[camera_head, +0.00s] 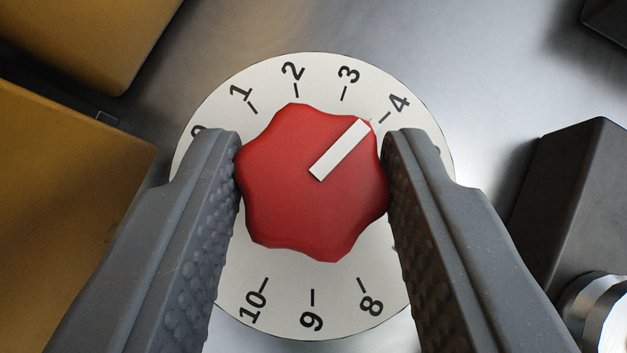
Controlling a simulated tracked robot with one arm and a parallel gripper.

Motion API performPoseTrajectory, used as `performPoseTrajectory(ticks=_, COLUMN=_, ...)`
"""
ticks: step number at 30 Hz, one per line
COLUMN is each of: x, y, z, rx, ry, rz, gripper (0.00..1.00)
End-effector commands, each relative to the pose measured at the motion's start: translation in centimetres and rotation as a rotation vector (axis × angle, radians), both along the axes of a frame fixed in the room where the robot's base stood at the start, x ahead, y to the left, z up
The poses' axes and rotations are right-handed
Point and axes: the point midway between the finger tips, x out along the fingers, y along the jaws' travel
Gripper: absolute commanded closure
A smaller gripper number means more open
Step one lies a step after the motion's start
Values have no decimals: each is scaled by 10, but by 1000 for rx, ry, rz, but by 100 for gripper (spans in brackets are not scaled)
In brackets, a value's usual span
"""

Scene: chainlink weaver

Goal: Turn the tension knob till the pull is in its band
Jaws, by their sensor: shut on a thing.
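The tension knob (305,205) is red with a lobed edge and sits at the centre of the view. Its white pointer bar (340,150) points up and right, almost at the 4 mark. A round white dial plate (330,275) lies around it, with 1 to 4 along the top and 8 to 10 along the bottom. The numbers at the sides are mostly hidden behind my fingers. My gripper (313,180) is shut on the knob, one dark grey textured finger on its left and one on its right. No pull readout shows in this view.
Yellow-brown blocks (70,190) stand close on the left. A dark box (580,195) stands on the right, with a shiny round metal part (605,310) below it. Bare grey metal panel (430,60) lies above the dial.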

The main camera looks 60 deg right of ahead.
Motion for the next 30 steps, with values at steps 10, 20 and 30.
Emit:
performPoseTrajectory(ticks=10, x=0, y=1, z=-2, rx=3, ry=3, rz=1, gripper=43)
performPoseTrajectory(ticks=20, x=-4, y=9, z=8, rx=1, ry=2, rz=1, gripper=43)
performPoseTrajectory(ticks=30, x=-27, y=52, z=57, rx=2, ry=1, rz=3, gripper=43)
